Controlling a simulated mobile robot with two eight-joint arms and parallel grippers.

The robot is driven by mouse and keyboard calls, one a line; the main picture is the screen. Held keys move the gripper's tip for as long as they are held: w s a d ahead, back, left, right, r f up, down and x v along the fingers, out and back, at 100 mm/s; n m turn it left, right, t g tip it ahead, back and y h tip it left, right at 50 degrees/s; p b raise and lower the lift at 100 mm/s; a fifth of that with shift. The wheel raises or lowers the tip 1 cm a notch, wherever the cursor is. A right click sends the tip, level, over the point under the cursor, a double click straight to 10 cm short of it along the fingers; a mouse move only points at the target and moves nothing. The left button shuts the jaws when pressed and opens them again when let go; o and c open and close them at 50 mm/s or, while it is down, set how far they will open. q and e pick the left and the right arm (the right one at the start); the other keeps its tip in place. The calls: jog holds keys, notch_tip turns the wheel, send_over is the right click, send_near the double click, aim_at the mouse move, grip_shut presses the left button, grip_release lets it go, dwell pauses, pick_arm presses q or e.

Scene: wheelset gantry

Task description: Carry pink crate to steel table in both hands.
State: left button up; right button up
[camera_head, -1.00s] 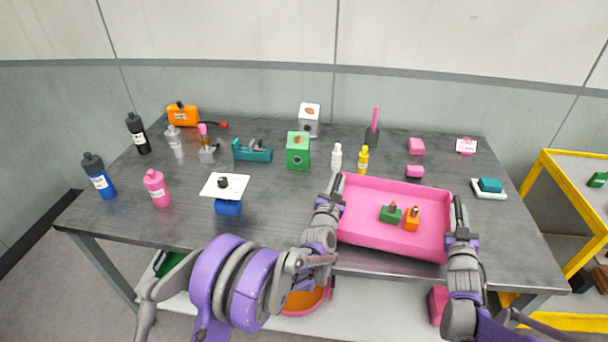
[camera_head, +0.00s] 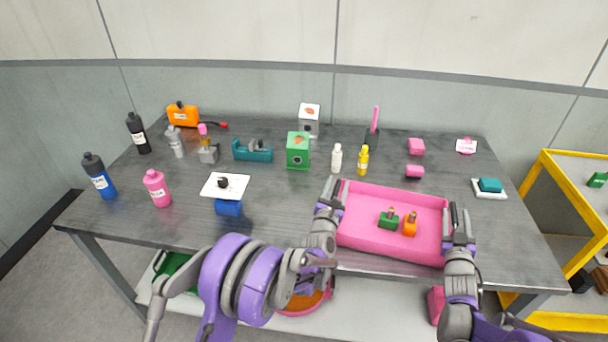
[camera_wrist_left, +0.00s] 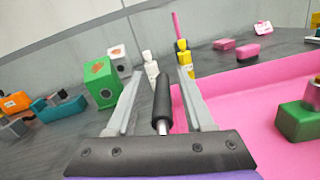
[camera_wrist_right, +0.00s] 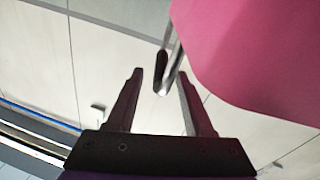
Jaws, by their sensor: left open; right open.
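The pink crate (camera_head: 368,207) is at the front right of the steel table (camera_head: 275,217) and looks set down level on its top. A green block (camera_head: 389,220) and an orange block (camera_head: 410,226) are inside it. My left gripper (camera_head: 328,196) is open at the crate's left end. In the left wrist view the black left handle (camera_wrist_left: 163,98) stands between its spread fingers. My right gripper (camera_head: 459,225) is open at the right end. In the right wrist view the right handle (camera_wrist_right: 162,72) lies between its fingers, beside the crate wall (camera_wrist_right: 255,50).
A white bottle (camera_head: 337,158), a yellow bottle (camera_head: 363,160) and a green box (camera_head: 298,151) stand behind the crate. A teal block on a white plate (camera_head: 489,187) is to its right. A yellow-framed table (camera_head: 560,215) stands at the right.

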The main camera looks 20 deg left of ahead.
pick_arm(q)
jog(key=shift+s, duration=0.1)
pick_arm(e)
jog(key=shift+s, duration=0.25)
pick_arm(q)
jog(key=s+d, duration=0.1)
jog(key=s, duration=1)
jog(key=shift+s+f, duration=0.35)
jog(key=shift+f, duration=0.05)
pick_arm(e)
jog(key=s+d, duration=0.1)
jog(key=s, duration=1)
jog(key=shift+s+f, duration=0.25)
jog(key=shift+f, duration=0.15)
pick_arm(q)
jog(key=shift+d, duration=0.1)
pick_arm(e)
jog(key=shift+d, duration=0.1)
